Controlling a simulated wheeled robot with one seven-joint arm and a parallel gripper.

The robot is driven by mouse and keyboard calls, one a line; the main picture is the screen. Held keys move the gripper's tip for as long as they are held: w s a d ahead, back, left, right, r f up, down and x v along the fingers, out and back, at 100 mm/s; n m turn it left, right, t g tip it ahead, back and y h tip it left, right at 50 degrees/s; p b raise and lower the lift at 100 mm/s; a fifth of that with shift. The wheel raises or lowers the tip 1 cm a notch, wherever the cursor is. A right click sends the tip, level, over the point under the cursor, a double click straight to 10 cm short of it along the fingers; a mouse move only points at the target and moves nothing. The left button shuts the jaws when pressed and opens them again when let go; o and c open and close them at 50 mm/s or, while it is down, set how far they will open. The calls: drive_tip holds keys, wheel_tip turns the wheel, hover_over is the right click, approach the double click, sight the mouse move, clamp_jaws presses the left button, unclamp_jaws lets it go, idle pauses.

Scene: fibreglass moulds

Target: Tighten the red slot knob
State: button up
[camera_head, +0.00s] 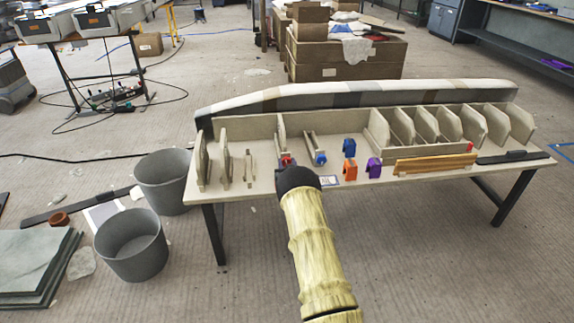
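A small red knob (287,160) shows on a slot of the pale mould table, just beyond the end of my arm. My gripper (284,168) is at the table's front edge, right at the red knob. Its dark fingers are small and mostly hidden by my black wrist, so I cannot tell whether they are open, shut or touching the knob. A similar slot with a blue knob (320,158) is just to the right.
Blue (349,147), orange (350,170) and purple (374,167) pieces stand on the table (265,182) right of my gripper. Upright dividers (203,160) stand on the left. Two grey bins (131,245) are on the floor to the left.

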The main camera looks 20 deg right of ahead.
drive_tip(key=shift+m, duration=0.5)
drive_tip(key=m, duration=0.3)
drive_tip(key=shift+d+b, duration=0.2)
drive_tip(key=shift+b, duration=0.1)
drive_tip(key=shift+f+m, duration=0.1)
drive_tip(key=shift+m, duration=1.7)
drive_tip(key=o, duration=1)
drive_tip(key=shift+s, duration=0.1)
drive_tip(key=p+v, duration=0.4)
drive_tip(key=v, duration=1.3)
drive_tip(key=shift+s, duration=0.2)
